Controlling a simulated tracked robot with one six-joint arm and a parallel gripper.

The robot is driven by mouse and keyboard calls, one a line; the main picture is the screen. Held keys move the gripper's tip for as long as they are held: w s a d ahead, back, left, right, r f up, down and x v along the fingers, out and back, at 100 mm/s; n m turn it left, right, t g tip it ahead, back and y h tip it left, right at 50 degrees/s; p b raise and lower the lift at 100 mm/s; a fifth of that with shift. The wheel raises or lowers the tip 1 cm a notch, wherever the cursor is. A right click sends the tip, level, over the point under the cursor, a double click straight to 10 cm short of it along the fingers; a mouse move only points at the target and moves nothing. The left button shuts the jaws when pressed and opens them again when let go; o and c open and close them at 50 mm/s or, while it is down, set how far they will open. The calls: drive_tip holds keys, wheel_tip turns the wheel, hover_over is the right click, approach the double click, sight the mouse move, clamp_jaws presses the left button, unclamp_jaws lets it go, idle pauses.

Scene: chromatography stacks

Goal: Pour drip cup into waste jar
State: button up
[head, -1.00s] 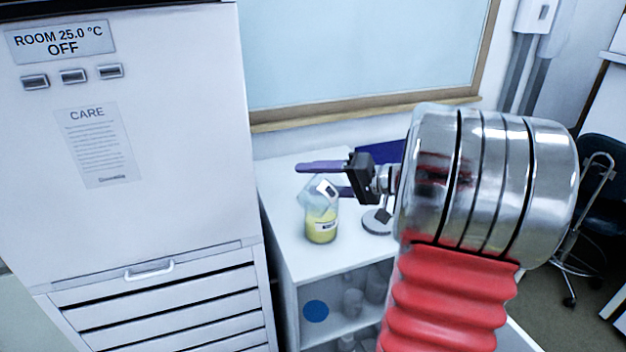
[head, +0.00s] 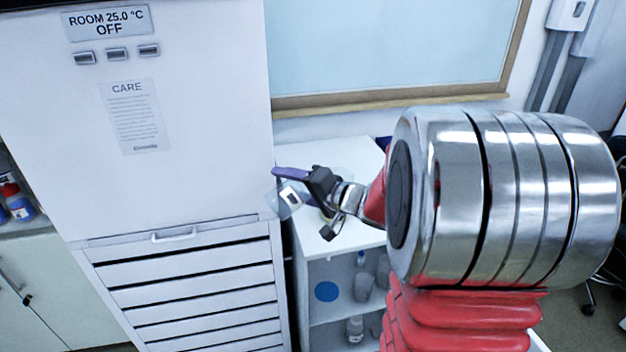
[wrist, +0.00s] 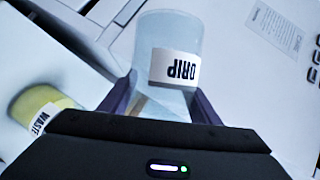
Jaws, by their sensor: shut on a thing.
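My gripper (head: 292,182) is shut on the drip cup (head: 287,199), a clear cup with a white label. The cup looks tilted in the head view and hangs by the bench's left edge, beside the cabinet. In the wrist view, the purple fingers of my gripper (wrist: 167,88) clasp the cup (wrist: 183,40) from both sides. Its DRIP label reads upside down there, and no clear liquid level can be made out. The waste jar (wrist: 38,100), holding yellow content, stands on the bench to the left in the wrist view, apart from the cup. My gripper largely hides the jar in the head view.
The white bench (head: 345,155) has open shelves below with several containers. A tall white cabinet (head: 190,120) with drawers stands close on the left of the cup. A framed window (head: 400,45) is behind the bench.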

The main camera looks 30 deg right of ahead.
drive_tip(key=w+a+f+m+h, duration=0.1)
drive_tip(key=w+a+f+h, duration=0.1)
drive_tip(key=a+f, duration=0.3)
drive_tip(key=w+a+f+m+h, duration=0.2)
drive_tip(key=a+f, duration=0.3)
drive_tip(key=a, duration=0.5)
drive_tip(key=shift+w+a+f+m+t+h, duration=0.25)
drive_tip(key=shift+w+f+m+t+h, duration=0.1)
drive_tip(key=shift+w, duration=0.15)
drive_tip(key=shift+s, duration=0.1)
